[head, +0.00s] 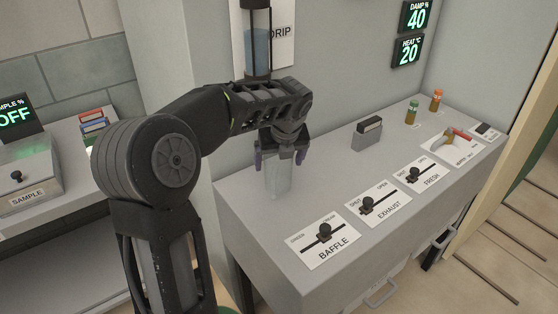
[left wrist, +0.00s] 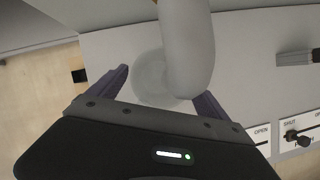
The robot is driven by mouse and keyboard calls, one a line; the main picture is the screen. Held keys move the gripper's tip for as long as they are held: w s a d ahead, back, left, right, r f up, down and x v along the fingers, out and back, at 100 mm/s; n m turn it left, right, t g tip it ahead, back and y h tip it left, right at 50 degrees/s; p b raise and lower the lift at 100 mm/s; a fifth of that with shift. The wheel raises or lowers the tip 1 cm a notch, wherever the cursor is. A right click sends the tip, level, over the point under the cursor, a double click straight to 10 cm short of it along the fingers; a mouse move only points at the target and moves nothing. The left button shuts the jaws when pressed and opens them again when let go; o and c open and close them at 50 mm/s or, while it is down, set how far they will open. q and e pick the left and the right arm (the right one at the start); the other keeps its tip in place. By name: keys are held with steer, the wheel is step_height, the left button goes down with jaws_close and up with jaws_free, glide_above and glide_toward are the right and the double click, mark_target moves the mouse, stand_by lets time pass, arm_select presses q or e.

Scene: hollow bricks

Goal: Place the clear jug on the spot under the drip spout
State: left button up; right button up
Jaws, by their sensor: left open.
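The clear jug (head: 278,181) stands upright on the grey counter, below the drip column (head: 257,45) on the wall. My left gripper (head: 280,158) points down over it, open, with purple fingers on either side of its upper part. In the left wrist view the jug (left wrist: 149,78) shows as a pale round outline between the open fingers (left wrist: 163,83). A pale rounded cylinder (left wrist: 187,50) covers part of it there. The spout's lower end is hidden by my arm in the head view. I cannot make out the spot. My right gripper is not in view.
On the counter (head: 240,220) are the BAFFLE (head: 324,240), EXHAUST (head: 378,205) and FRESH (head: 426,176) sliders. A small grey holder (head: 367,133) and orange-topped bottles (head: 412,112) stand farther back. The counter's front left is clear. A SAMPLE box (head: 30,185) is at left.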

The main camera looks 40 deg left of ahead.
arm_select(q)
steer(key=v, duration=1.2)
steer(key=shift+r, duration=0.1)
